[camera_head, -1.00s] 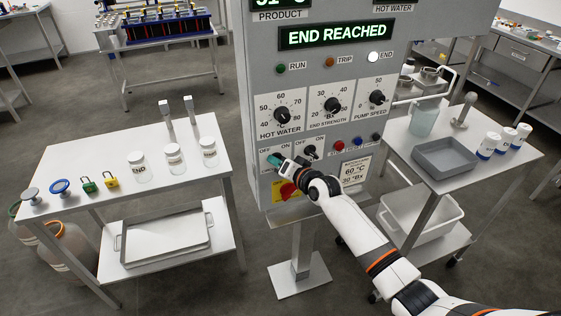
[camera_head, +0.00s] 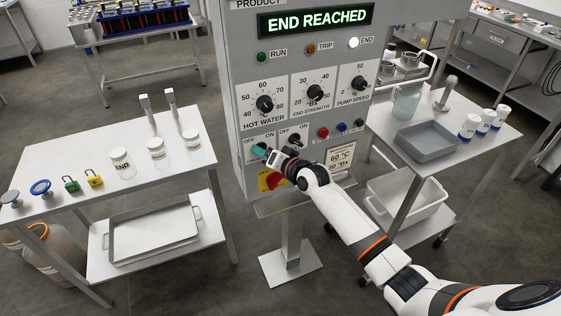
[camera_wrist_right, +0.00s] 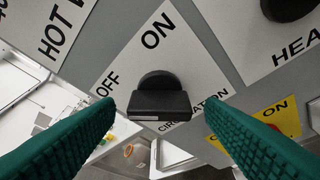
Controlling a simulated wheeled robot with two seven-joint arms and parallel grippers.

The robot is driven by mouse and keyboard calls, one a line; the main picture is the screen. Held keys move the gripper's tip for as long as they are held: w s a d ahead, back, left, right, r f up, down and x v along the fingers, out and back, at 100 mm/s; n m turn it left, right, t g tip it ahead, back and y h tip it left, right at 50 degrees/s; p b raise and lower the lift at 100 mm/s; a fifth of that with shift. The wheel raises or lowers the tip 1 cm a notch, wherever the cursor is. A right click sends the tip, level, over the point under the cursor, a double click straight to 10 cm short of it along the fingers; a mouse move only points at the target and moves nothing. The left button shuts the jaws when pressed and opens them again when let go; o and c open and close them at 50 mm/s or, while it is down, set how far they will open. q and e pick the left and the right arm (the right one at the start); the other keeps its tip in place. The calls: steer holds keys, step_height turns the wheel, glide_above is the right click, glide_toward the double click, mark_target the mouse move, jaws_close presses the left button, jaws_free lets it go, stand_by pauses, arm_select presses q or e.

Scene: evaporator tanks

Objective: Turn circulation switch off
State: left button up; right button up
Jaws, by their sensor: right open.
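The circulation switch (camera_wrist_right: 158,98) is a black knob on a white plate marked OFF and ON. In the right wrist view it stands between the two green finger pads of my right gripper (camera_wrist_right: 158,108), with a gap visible on both sides. My right gripper is open. In the head view my right gripper (camera_head: 264,153) is at the left switch plate (camera_head: 253,138), low on the grey panel (camera_head: 240,95), and covers the circulation switch. Which way the knob points is hard to tell. My left gripper is not in view.
A second black switch (camera_head: 295,140) sits just right of my gripper. A red rotary switch (camera_head: 273,181) on a yellow plate is just below. Red, blue and black buttons (camera_head: 341,127) are further right. White carts with jars and a grey tray (camera_head: 428,142) flank the panel.

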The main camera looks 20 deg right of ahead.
steer(key=b+v, duration=0.1)
steer(key=v, duration=1)
steer(key=shift+f, duration=0.1)
steer(key=s+d+f+n+g+h+b, duration=0.15)
steer(key=s+f, duration=0.25)
steer(key=f, duration=0.8)
steer(key=s+d+f+g+h, duration=0.15)
steer(key=s+f, duration=0.25)
steer(key=f, duration=0.8)
steer(key=s+d+f+n+g+h+b, duration=0.1)
steer(key=s+f+g, duration=0.3)
steer(key=f, duration=0.8)
steer(key=s+a+f+n+g+b, duration=0.1)
steer(key=s+f+g, duration=0.1)
steer(key=s+f, duration=0.5)
steer(key=s+a+f+n+g, duration=0.2)
steer(key=s+f, duration=0.6)
steer(key=s, duration=1)
steer(key=s+a+f+n+g+b, duration=0.1)
steer(key=s+f+n+g, duration=0.1)
steer(key=s+f, duration=0.5)
steer(key=s, duration=0.5)
steer(key=shift+s+a+f+h+b, duration=0.2)
steer(key=shift+s+f+h+b, duration=0.1)
steer(key=shift+s, duration=0.1)
steer(key=shift+n, duration=0.25)
